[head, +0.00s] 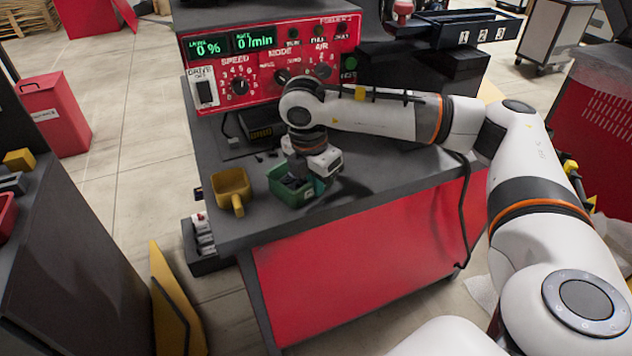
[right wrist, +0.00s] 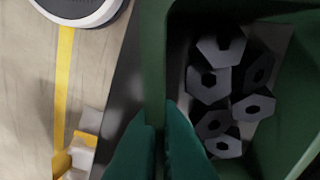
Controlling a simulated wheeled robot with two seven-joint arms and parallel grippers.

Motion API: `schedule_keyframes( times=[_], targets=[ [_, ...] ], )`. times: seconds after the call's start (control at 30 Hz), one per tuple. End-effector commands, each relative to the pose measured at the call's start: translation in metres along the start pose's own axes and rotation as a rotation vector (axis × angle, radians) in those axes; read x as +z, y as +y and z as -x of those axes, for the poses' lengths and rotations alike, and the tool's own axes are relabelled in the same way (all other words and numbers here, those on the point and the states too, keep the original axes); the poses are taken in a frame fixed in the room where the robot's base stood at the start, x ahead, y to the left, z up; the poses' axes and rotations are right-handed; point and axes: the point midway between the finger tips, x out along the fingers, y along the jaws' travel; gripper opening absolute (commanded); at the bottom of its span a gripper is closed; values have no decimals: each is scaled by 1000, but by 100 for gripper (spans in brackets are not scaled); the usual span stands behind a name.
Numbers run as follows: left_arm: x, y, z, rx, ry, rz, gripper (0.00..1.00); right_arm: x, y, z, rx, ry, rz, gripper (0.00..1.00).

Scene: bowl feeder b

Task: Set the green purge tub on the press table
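The green purge tub (head: 285,192) is at the front left part of the dark-topped table (head: 400,180). I cannot tell whether it rests on the top or is slightly raised. In the right wrist view the tub (right wrist: 240,18) is open at the top, with several dark hex nuts (right wrist: 222,45) inside. My right gripper (head: 312,178) points down at the tub's right side in the head view. In the right wrist view its teal fingers (right wrist: 160,145) are closed on either side of the tub's wall. My left gripper is not in view.
A yellow scoop-like container (head: 232,187) stands just left of the tub near the table edge. A red control panel (head: 270,62) stands behind. A dark bench (head: 70,250) is at left across a floor gap. The table top right of the tub is clear.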

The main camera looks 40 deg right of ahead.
Motion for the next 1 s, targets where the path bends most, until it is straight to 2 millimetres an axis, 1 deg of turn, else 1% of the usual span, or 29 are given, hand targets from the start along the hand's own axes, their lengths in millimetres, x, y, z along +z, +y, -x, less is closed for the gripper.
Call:
schedule_keyframes(
  times=[0.33,0.4,0.47,0.5,0.87,0.97,1.0],
  targets=[
    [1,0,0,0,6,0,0,0,0,-1,-1,0,0,0],
    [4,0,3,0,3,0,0,0,0,-1,-1,0,0,13],
    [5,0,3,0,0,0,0,0,0,-1,-1,0,0,23],
    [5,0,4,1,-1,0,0,0,0,-1,-1,0,0,25],
    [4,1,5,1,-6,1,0,0,0,2,-1,0,0,25],
    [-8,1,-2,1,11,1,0,0,-1,16,-5,-1,0,25],
    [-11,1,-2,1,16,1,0,0,-1,24,-5,0,0,25]
  ],
)
